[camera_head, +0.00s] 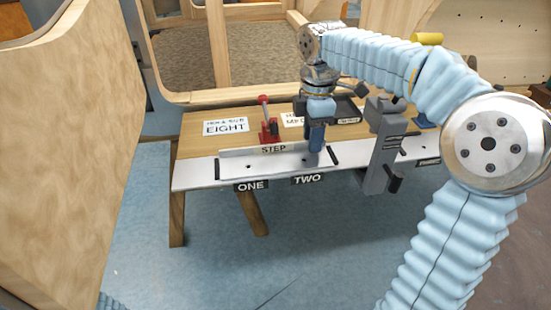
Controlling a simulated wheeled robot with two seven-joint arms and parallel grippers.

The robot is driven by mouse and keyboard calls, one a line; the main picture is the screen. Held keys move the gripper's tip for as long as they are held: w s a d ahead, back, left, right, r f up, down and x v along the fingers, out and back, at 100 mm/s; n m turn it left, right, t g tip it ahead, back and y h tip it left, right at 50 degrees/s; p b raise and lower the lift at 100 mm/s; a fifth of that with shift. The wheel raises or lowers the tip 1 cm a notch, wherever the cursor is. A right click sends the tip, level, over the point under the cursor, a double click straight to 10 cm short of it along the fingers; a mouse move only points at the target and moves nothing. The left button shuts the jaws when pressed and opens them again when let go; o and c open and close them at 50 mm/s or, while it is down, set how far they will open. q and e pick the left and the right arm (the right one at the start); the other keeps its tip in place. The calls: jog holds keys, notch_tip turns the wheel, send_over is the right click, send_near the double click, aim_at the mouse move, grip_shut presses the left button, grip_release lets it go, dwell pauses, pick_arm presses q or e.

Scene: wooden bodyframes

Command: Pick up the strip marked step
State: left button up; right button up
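The strip marked STEP (262,158) is a long, pale grey piece near the front edge of the wooden table. Its dark label reads STEP at the top middle. My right gripper (316,145) points down at the strip's right end, with its blue fingers overlapping that end. Seen from this side, the gap between the fingers is hidden, so I cannot tell whether they are shut on the strip. My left gripper is not in view.
The table (195,147) carries a white card marked EIGHT (226,127), a red clamp (268,125) and a grey upright fixture (385,145). Its front edge has labels ONE (251,186) and TWO (308,179). A large wooden panel (65,140) fills the left.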

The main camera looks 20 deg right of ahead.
grip_shut()
jog(key=shift+r, duration=0.15)
